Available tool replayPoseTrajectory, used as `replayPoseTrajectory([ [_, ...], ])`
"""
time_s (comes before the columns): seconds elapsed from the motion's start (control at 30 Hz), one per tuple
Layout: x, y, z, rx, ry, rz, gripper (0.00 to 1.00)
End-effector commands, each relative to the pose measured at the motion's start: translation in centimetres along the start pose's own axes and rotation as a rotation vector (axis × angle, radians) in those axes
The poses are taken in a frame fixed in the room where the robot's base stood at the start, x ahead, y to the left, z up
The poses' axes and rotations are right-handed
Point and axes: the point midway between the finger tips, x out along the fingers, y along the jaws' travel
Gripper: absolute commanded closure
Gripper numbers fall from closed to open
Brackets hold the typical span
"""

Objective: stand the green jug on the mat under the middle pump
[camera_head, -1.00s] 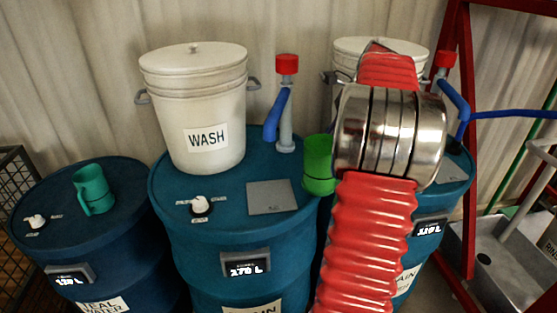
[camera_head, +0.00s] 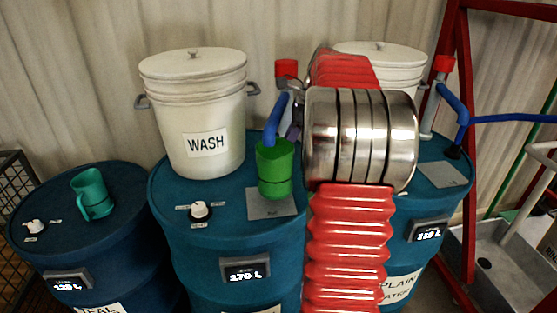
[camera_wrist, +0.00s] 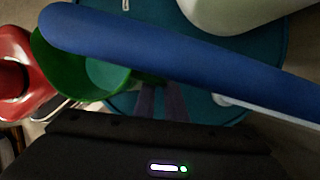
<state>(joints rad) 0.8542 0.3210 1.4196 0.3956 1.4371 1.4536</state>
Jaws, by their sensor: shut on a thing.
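The green jug (camera_head: 275,172) looks upright over the grey mat (camera_head: 262,209) on the middle drum, below the blue spout of the middle pump (camera_head: 277,118). I cannot tell whether its base touches the mat. In the wrist view, the green jug (camera_wrist: 75,83) lies partly behind the blue spout (camera_wrist: 180,55), which crosses close to the camera. My gripper (camera_wrist: 162,98) is shut on the jug at its side, with its dark fingers partly hidden by the spout. In the head view, my arm hides most of the gripper.
A white WASH bucket (camera_head: 197,120) stands behind on the middle drum (camera_head: 180,235). A white knob (camera_head: 200,211) is left of the mat. A teal jug (camera_head: 92,194) stands on the left drum. Another pump (camera_head: 437,100) and mat (camera_head: 442,174) are at the right drum.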

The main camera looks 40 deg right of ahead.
Motion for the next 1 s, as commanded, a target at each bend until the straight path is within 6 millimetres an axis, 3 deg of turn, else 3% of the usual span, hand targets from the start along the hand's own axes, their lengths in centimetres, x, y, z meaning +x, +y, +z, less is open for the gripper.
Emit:
replayPoseTrajectory([
  [0.2, 0.6, 0.1, 1.6, -0.003, -0.001, 0.001, 1.0],
  [0.47, 3.5, 0.1, 0.1, 0.001, -0.001, 0.0, 1.0],
  [0.87, 3.9, 0.0, -0.1, 0.001, -0.001, -0.001, 1.0],
  [0.9, 3.9, 0.0, -0.1, 0.001, 0.0, -0.001, 0.87],
  [1.0, 3.9, 0.0, -0.2, 0.001, 0.0, -0.001, 0.8],
])
